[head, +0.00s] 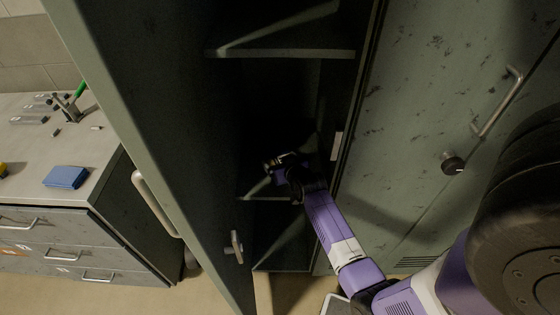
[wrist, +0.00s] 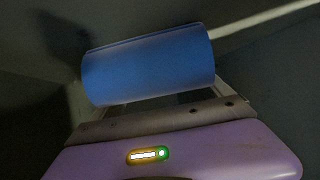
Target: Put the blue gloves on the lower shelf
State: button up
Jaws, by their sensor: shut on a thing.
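My gripper (head: 284,163) is inside the open locker, above the lower shelf (head: 252,198). In the wrist view it is shut on a smooth, rounded blue bundle (wrist: 150,65), which I take to be the blue gloves; no separate glove fingers show. The bundle lies across the jaws and hides the fingertips. In the head view the dark interior and my gripper mostly hide it. I cannot tell whether the bundle touches the shelf.
An upper shelf (head: 290,53) is above my gripper. The open locker door (head: 150,130) stands on the left, and a closed door (head: 420,120) on the right. A folded blue item (head: 66,177) lies on the counter (head: 100,150) at left, near a green-handled tool (head: 72,98).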

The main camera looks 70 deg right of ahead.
jog(key=o, duration=1.5)
jog(key=v, duration=1.1)
jog(key=shift+s+a+r, duration=0.1)
jog(key=shift+s+a, duration=0.15)
jog(key=shift+a, duration=0.05)
jog(key=s+a+r+n+t+y, duration=0.2)
jog(key=s+a+r+n, duration=0.15)
jog(key=a, duration=0.65)
jog(key=s+a+r+n+t+y, duration=0.15)
jog(key=s+a, duration=0.25)
jog(key=a, duration=0.5)
jog(key=s+a+r+n+t+y, duration=0.2)
jog(key=s+a+r+n+y, duration=0.15)
jog(key=a, duration=0.65)
jog(key=shift+n+t+y, duration=0.25)
jog(key=shift+t+y, duration=0.2)
jog(key=shift+y, duration=0.35)
jog(key=s+a+r, duration=0.1)
jog(key=a+r, duration=0.1)
jog(key=s+a+r, duration=0.1)
jog(key=a+r, duration=0.1)
jog(key=r, duration=0.1)
jog(key=s+a+r, duration=0.2)
jog(key=shift+s+r, duration=0.1)
jog(key=shift+r, duration=0.15)
jog(key=shift+c, duration=0.3)
